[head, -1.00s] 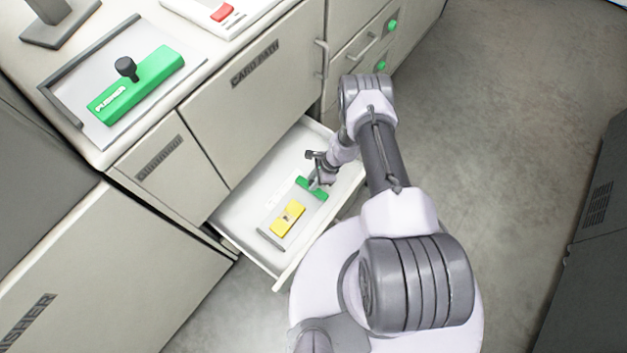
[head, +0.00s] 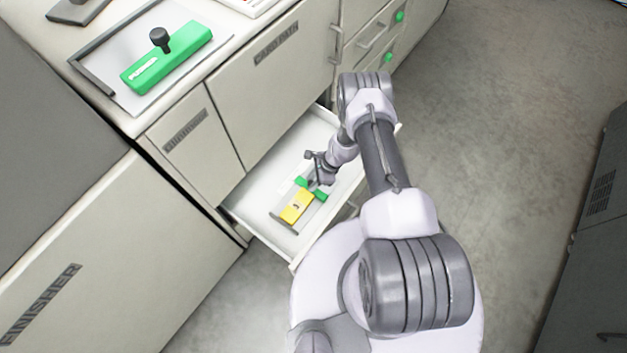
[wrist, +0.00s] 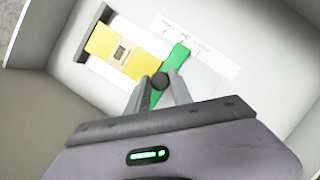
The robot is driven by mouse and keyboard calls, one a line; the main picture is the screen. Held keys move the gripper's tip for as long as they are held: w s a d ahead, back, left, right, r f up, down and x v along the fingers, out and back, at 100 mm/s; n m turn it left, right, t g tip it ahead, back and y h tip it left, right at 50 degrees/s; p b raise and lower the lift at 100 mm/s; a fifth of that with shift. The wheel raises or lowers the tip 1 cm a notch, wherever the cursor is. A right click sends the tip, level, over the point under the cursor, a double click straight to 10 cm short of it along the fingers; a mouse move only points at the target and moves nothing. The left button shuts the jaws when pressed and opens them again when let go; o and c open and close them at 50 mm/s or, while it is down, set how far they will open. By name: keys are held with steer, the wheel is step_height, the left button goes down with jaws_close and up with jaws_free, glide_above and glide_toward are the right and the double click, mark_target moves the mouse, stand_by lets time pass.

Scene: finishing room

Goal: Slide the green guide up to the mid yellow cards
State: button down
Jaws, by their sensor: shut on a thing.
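The green guide (head: 320,194) is a bar across the track beside the cards, also in the wrist view (wrist: 178,57). It stands very close to the cards' near end; I cannot tell whether they touch. My gripper (wrist: 160,92) is shut on the guide's dark round knob (wrist: 160,81). In the head view my gripper (head: 314,180) hides the guide's middle.
A dark end stop (wrist: 122,53) stands at the cards' other end. A white strip with small labels (wrist: 190,45) lies beside the track. The drawer's walls (head: 325,232) surround it. A green pusher block (head: 166,58) sits on the counter above.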

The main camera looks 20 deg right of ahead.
steer(key=shift+s+a, duration=0.2)
steer(key=shift+a, duration=0.1)
steer(key=shift+w+d, duration=0.1)
steer(key=shift+d, duration=0.1)
steer(key=c, duration=1.2)
jaws_free()
steer(key=shift+o, duration=0.2)
steer(key=w+p+v, duration=0.1)
steer(key=p+v, duration=0.5)
steer(key=v, duration=1.1)
steer(key=shift+s+d+r, duration=0.15)
steer(key=shift+s+r, duration=0.05)
steer(key=shift+s, duration=0.3)
